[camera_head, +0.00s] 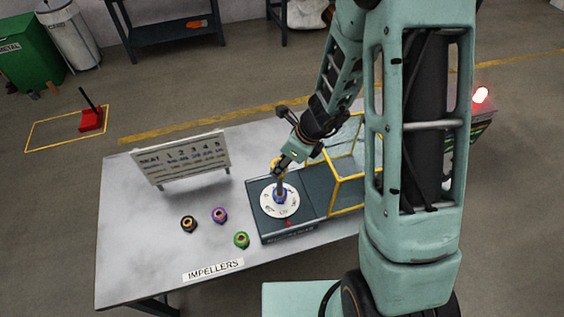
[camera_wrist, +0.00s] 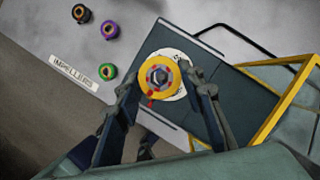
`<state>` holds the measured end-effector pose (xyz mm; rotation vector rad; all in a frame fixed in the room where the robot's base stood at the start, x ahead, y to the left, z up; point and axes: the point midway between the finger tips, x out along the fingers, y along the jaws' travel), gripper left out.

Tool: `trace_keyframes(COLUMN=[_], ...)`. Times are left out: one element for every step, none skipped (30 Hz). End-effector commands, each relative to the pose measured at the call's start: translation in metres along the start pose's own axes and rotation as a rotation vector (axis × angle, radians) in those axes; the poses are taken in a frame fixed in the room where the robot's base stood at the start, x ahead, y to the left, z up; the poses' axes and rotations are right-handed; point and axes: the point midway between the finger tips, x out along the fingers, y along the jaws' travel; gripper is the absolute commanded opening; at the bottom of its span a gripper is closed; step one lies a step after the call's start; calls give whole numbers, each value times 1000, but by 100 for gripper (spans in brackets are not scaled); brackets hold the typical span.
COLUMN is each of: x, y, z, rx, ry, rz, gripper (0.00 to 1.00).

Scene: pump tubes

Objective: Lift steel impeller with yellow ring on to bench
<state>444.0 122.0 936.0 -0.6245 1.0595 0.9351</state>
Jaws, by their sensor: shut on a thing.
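My gripper (camera_head: 279,164) is above the round white dial (camera_head: 270,206) on the dark box. It is shut on the impeller with the yellow ring (camera_wrist: 149,83), with one finger on each side in the wrist view (camera_wrist: 162,84). In the head view the yellow impeller (camera_head: 276,167) shows small at the fingertips, partly hidden by them. It appears raised over the dial. A blue part (camera_head: 281,197) stands at the dial's centre. The wrist view looks down on the yellow ring, which covers much of the dial (camera_wrist: 180,90).
Black (camera_head: 188,224), purple (camera_head: 219,215) and green (camera_head: 241,240) ringed impellers stand on the bench (camera_head: 140,235) left of the box, near the IMPELLERS label (camera_head: 213,270). A sign board (camera_head: 182,160) stands behind. A yellow-framed guard (camera_head: 345,165) is right of the dial. The bench's left part is clear.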

Motion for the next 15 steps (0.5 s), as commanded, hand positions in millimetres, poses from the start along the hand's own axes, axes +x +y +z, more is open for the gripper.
trace_keyframes(x=[-4,-6,-8,-9,-10,-12,-14,-15,-17,-18,-19,-20,-21,-21,-22], y=[0,0,0,0,0,0,0,0,0,0,0,0,0,0,0], z=[2,3,3,4,5,5,6,6,7,8,8,8,9,9,9], rx=[-1,-1,-1,-1,-1,0,0,1,1,0,0,0,0,0,0], ry=[-1,-1,0,0,0,-1,-1,-1,-1,0,0,0,0,0,0], rz=[0,0,0,0,0,0,0,0,0,-1,-1,0,0,0,0], gripper=[1,1,1,1,1,1,1,1,1,1,1,1,1,1,1])
